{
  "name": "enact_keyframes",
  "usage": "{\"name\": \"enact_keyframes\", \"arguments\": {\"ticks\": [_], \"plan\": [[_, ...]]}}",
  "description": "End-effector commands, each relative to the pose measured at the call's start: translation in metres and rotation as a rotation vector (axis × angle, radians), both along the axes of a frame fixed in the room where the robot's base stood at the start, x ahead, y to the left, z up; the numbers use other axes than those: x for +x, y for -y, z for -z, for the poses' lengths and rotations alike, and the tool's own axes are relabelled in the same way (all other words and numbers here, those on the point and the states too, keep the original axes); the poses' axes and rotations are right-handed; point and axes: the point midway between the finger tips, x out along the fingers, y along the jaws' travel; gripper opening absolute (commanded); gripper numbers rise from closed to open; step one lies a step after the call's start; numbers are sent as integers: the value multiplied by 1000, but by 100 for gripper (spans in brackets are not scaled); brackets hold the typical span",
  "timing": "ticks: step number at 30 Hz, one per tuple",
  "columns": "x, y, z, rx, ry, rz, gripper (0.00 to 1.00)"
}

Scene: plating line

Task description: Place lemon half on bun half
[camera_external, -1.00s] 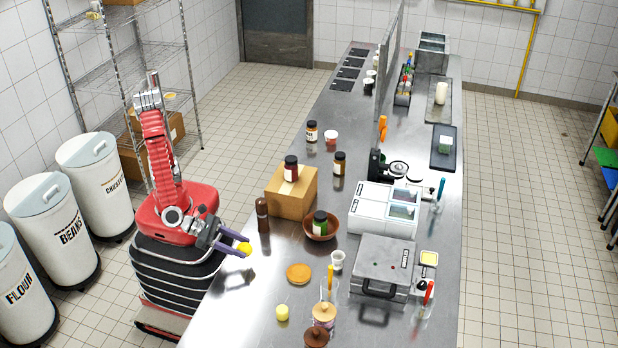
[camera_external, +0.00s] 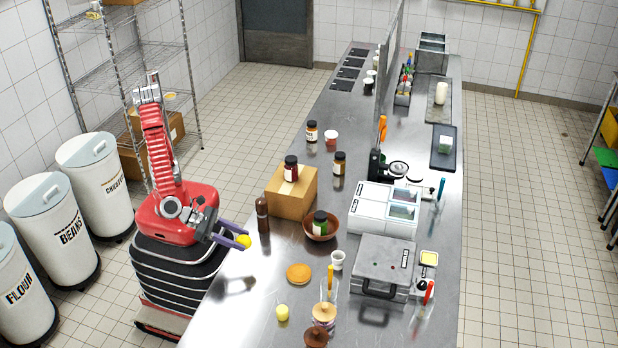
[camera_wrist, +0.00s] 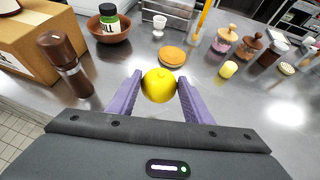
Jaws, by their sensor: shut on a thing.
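The lemon half (camera_wrist: 160,86) is bright yellow and sits between the purple fingers of my gripper (camera_wrist: 160,88). My gripper is shut on it and holds it above the near left edge of the counter. In the external view the lemon half (camera_external: 244,242) shows at the tips of my gripper (camera_external: 236,238). The bun half (camera_external: 299,273) is a flat, round, golden-brown disc on the steel counter, to the right of and apart from my gripper. In the wrist view the bun half (camera_wrist: 172,54) lies just beyond the lemon half.
A brown bowl (camera_external: 320,228) holding a green jar, a tall brown grinder (camera_external: 262,214) and a cardboard box (camera_external: 291,192) stand beyond my gripper. A white cup (camera_external: 337,260), a yellow candle-like piece (camera_external: 282,312) and lidded jars (camera_external: 324,314) stand around the bun half.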

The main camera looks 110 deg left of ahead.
Motion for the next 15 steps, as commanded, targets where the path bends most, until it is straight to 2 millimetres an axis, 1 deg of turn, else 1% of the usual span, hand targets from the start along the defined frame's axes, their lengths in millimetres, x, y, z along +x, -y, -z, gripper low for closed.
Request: {"name": "enact_keyframes", "arguments": {"ticks": [5, 8, 11, 15], "plan": [[8, -14, 8, 13, -10, -32, 23], [23, -25, 13, 17, -15, -70, 23], [49, -33, 15, 7, -14, -114, 23], [94, -37, 12, -8, -15, -149, 23]]}}
